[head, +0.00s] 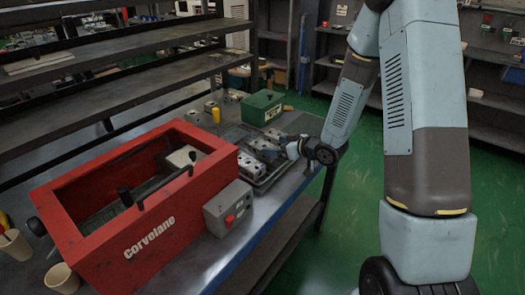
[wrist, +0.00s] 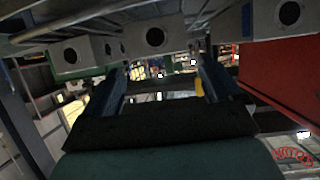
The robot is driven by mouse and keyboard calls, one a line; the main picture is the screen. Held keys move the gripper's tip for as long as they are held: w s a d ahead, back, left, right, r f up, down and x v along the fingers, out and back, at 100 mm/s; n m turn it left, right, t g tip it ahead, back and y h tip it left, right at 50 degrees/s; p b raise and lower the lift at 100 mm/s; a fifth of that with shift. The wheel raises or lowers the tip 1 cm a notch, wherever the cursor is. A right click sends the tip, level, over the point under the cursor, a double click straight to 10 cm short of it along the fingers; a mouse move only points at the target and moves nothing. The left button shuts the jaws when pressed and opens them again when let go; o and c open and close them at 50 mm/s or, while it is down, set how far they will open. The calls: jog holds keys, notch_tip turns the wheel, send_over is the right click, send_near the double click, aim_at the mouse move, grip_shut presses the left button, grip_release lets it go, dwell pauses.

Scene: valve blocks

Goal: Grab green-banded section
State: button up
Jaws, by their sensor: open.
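Several grey metal valve blocks with round bores (head: 262,148) lie in and around a dark tray (head: 272,172) on the bench in the head view. In the wrist view, grey blocks (wrist: 155,37) hang along the top edge, so that picture looks upside down. I cannot make out a green band on any block. My gripper (head: 294,148) is at the tray's right side, close to the blocks, and its tips are hard to see. In the wrist view, my gripper (wrist: 163,80) has its two fingers apart with nothing visible held between them.
A red open-topped box (head: 140,205) with a grey switch box (head: 228,208) fills the bench's near left. A green case (head: 262,107) stands behind the tray, with a yellow cylinder (head: 216,115) to its left. Dark shelves (head: 110,65) stand behind. Green floor is clear at right.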

aim_at(266, 146)
jog(key=shift+f+x, duration=0.1)
jog(key=shift+x, duration=1.2)
jog(key=shift+f+x, duration=0.15)
jog(key=shift+x, duration=1.15)
jog(key=shift+s, duration=0.2)
jog(key=shift+c, duration=0.4)
jog(key=c, duration=1.3)
jog(key=shift+c, duration=0.2)
jog(key=shift+r, duration=0.1)
